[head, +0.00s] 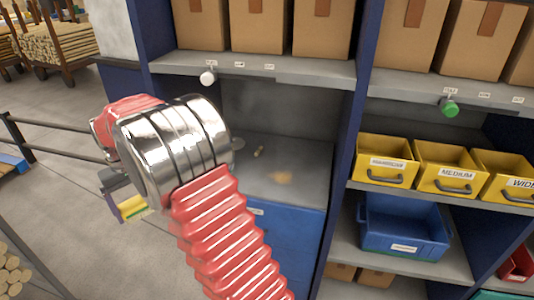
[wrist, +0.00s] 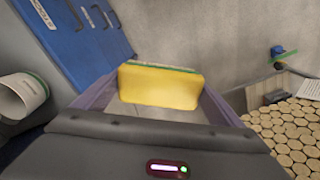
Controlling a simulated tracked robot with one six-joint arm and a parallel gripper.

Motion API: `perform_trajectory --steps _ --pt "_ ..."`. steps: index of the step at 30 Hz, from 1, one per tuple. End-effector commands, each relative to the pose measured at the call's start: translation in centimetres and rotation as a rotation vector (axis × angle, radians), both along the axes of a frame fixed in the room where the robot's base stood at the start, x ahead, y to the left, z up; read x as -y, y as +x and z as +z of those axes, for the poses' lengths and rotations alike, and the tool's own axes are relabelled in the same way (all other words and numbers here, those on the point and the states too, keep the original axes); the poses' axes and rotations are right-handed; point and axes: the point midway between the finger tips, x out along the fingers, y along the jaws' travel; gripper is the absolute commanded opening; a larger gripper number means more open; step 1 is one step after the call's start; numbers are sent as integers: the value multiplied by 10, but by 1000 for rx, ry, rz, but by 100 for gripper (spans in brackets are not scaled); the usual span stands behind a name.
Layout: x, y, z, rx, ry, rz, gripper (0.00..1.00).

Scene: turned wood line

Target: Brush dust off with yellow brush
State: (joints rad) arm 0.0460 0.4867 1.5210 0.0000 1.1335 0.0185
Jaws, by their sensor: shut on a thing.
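The yellow brush (wrist: 160,86) is a yellow block with a green edge, held between the purple fingers of my gripper (wrist: 155,98) in the wrist view. In the head view the brush (head: 132,208) hangs at the left, below my arm's metal wrist, and my gripper (head: 122,200) is partly hidden by the arm. A tan dust patch (head: 283,177) lies on the grey bench top (head: 305,158) in the bay to the right. The brush is well apart from the dust.
A small tan piece (head: 259,152) lies on the bench behind the dust. Blue drawers (head: 285,240) are below. A blue upright (head: 347,140) and upper shelf (head: 250,68) frame the bay. Yellow bins (head: 386,158) stand right. Log ends (wrist: 290,130) show in the wrist view. Open floor (head: 70,215) is left.

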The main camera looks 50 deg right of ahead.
Motion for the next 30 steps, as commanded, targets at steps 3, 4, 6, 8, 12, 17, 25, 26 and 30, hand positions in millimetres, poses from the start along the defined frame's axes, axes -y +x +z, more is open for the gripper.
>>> perform_trajectory --steps 3,4,6,8,12,17,25,26,30 --pt "45 3 -12 -1 0 -75 72" --pt "56 3 -14 -1 0 -95 72" --pt "86 5 -21 -3 0 -146 72" --pt "110 6 -26 -1 0 -189 72" --pt "168 5 -38 -2 0 -291 72" --pt "235 0 -48 0 0 -411 72" --pt "346 -20 -61 -1 0 -626 72" --pt "359 -23 -61 0 0 -652 72" --pt "415 -39 -62 1 -1 -779 72"
